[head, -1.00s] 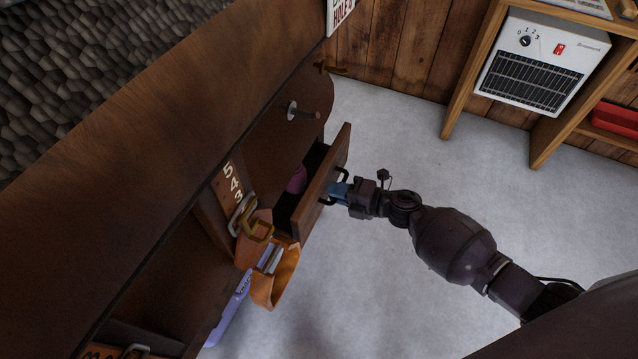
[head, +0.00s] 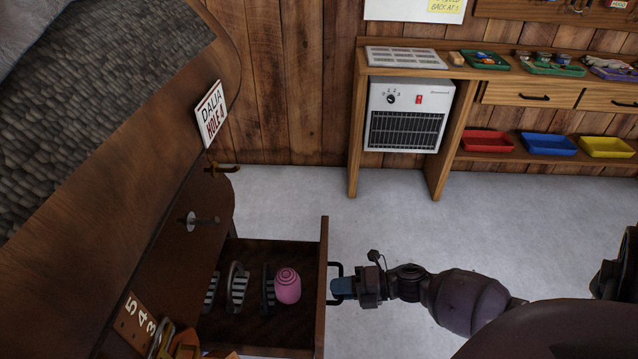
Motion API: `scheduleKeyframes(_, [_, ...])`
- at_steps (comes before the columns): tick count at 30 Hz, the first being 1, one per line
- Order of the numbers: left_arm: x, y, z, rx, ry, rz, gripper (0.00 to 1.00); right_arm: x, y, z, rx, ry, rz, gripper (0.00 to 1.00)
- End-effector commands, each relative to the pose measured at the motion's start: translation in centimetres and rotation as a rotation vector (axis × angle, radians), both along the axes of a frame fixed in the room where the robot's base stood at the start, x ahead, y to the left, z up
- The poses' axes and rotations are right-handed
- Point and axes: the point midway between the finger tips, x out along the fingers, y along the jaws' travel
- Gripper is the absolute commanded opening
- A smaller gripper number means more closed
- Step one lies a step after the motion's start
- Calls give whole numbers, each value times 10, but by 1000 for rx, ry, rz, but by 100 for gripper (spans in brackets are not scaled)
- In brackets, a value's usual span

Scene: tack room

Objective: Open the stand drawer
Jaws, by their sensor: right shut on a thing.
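The stand drawer (head: 322,285) is pulled well out of the dark brown wooden stand (head: 110,215) in the head view. My right gripper (head: 338,287) is shut on the black drawer handle (head: 336,268) at the drawer's front, coming from the right. My left gripper is not in view.
A wooden bench with a white heater (head: 407,115) stands against the plank wall. Red (head: 487,141), blue (head: 548,144) and yellow (head: 606,147) trays sit on its lower shelf. A metal peg (head: 200,221) sticks out above the drawer. Grey floor (head: 390,215) is clear between stand and bench.

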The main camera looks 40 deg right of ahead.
Motion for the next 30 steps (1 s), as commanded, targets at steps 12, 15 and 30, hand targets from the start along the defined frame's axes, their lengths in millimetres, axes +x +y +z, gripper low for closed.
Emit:
scheduleKeyframes(12, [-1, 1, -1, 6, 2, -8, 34, -26, -27, 1, -1, -1, -1, 0])
scheduleKeyframes(15, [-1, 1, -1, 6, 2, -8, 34, -28, -29, 1, 0, -1, 0, 0])
scheduleKeyframes(30, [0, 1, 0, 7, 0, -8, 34, -28, -29, 1, 0, -2, -1, 29])
